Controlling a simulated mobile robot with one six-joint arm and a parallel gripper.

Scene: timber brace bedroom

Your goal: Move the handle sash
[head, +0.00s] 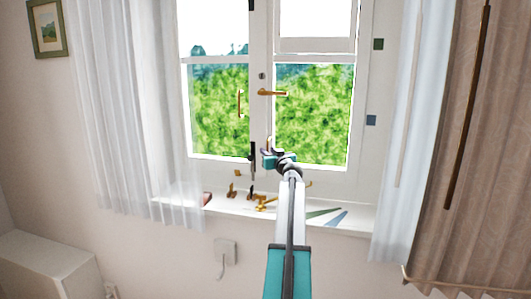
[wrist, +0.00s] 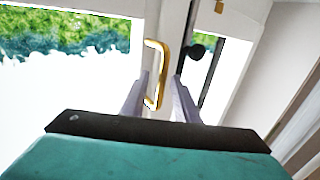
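The window has two white sashes, a left one (head: 218,165) and a right one (head: 310,165). A brass upright handle (head: 240,103) is at the left sash, and a brass lever (head: 272,93) sits at the middle. My gripper (head: 268,156) is in front of the lower middle of the window. In the wrist view, a brass pull handle (wrist: 163,62) lies between the fingers of my gripper (wrist: 161,78), with gaps visible beside it. The fingers are apart. Which handle in the head view this is, I cannot tell for sure; my gripper hides part of that area.
Several small brass and dark pieces, including a brass piece (head: 231,190), stand on the sill (head: 345,217). A sheer curtain (head: 125,120) hangs left; a brown curtain (head: 460,140) hangs right. A dark knob (wrist: 198,52) is beside the pull handle. A white cabinet (head: 45,265) stands lower left.

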